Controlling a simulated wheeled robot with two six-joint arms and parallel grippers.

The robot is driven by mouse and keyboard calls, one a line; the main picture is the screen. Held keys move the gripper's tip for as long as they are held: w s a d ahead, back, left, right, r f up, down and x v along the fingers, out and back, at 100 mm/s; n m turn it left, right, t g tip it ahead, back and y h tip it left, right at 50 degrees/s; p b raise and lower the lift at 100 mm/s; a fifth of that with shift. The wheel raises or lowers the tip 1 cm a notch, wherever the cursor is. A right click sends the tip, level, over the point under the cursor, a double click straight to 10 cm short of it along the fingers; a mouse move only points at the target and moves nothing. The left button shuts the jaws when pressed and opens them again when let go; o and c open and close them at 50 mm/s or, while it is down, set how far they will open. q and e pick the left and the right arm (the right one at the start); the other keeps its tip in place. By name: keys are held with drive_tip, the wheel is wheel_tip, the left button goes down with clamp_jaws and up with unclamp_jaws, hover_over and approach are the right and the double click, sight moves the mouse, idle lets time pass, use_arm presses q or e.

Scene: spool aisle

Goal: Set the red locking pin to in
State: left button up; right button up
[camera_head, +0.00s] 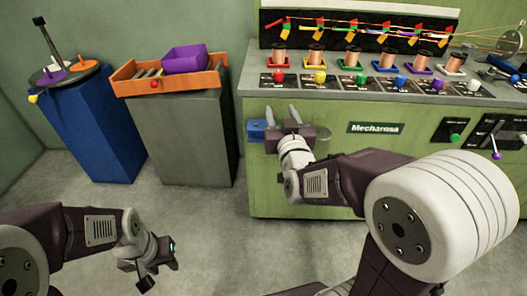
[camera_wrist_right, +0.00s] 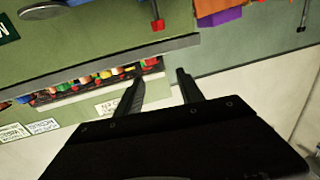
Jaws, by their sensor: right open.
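A small red knob (camera_head: 155,84) shows on the front of the orange tray in the head view. A red piece on a dark stem (camera_wrist_right: 157,24) shows beyond my right fingers in the wrist view; I cannot tell if it is the same part or which is the locking pin. My right gripper (camera_head: 281,112) is open and empty in front of the green machine, beside a blue block (camera_head: 257,130) on its left front. Its two parted fingers (camera_wrist_right: 160,75) show in the wrist view. My left gripper (camera_head: 158,268) hangs low over the floor at lower left; its finger gap is unclear.
The green machine (camera_head: 340,185) carries a row of copper spools and coloured knobs on top. The orange tray (camera_head: 125,83), with a purple box (camera_head: 185,60), stands on a grey pedestal (camera_head: 180,135). A blue pedestal (camera_head: 95,130) is further left. The floor between is clear.

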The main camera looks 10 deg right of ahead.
use_arm(q)
wheel_tip(320, 180, down, 7)
drive_tip(key=b, duration=0.3)
drive_tip(key=shift+b, duration=0.3)
use_arm(e)
wheel_tip(320, 180, down, 7)
drive_tip(key=a, duration=0.1)
drive_tip(key=shift+r, duration=0.15)
drive_tip(key=w, duration=0.3)
drive_tip(key=w+b, duration=0.1)
drive_tip(key=w, duration=0.2)
drive_tip(key=w+b, duration=0.1)
drive_tip(key=w, duration=0.2)
drive_tip(key=shift+d, duration=0.4)
use_arm(q)
wheel_tip(320, 180, down, 2)
drive_tip(key=shift+f, duration=0.1)
use_arm(e)
clamp_jaws()
use_arm(q)
drive_tip(key=shift+b, duration=0.3)
